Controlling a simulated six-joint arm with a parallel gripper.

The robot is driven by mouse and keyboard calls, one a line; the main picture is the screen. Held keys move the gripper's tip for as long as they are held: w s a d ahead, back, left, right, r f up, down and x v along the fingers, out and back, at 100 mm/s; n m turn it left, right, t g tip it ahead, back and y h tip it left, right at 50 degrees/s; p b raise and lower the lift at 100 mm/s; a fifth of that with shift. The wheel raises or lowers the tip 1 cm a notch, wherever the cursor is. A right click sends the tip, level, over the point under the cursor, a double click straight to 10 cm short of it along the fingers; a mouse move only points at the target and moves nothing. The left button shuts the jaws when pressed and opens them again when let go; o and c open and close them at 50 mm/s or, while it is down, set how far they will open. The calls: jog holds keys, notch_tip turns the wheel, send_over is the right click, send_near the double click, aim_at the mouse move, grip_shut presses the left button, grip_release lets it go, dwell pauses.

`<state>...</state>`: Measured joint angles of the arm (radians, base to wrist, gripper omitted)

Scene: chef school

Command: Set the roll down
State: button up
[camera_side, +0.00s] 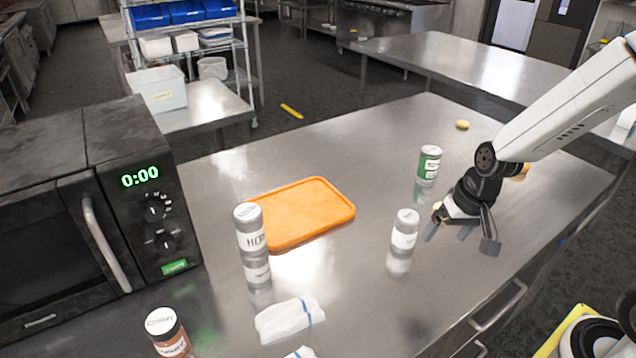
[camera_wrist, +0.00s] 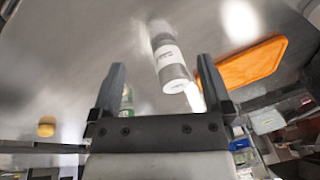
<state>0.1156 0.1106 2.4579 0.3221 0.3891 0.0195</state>
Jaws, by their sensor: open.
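A small tan roll (camera_side: 462,124) lies on the steel table near its far edge in the side view. Another tan, roll-like piece (camera_side: 521,172) shows partly behind my wrist, and a small yellowish bit (camera_side: 437,206) shows at my gripper's left edge. My gripper (camera_side: 455,229) is above the right part of the table, with its fingers apart. In the wrist view, nothing is held between the fingers (camera_wrist: 161,66), and one tan roll (camera_wrist: 46,127) lies to their left. I cannot tell which roll that is.
An orange tray (camera_side: 322,208) lies empty mid-table. A white-labelled shaker (camera_side: 404,232) stands left of my gripper, with a green can (camera_side: 428,163) behind it. A taller shaker (camera_side: 250,232), a folded cloth (camera_side: 290,319), a red-brown jar (camera_side: 168,334) and a microwave (camera_side: 60,235) are farther left.

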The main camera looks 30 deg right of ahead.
jog(key=s+n, duration=0.1)
jog(key=s+a+n, duration=0.1)
jog(key=n, duration=0.1)
jog(key=n+h, duration=0.1)
jog(key=shift+s+a+r+n, duration=0.25)
jog(key=shift+s+r+n, duration=0.05)
jog(key=shift+s+n, duration=0.1)
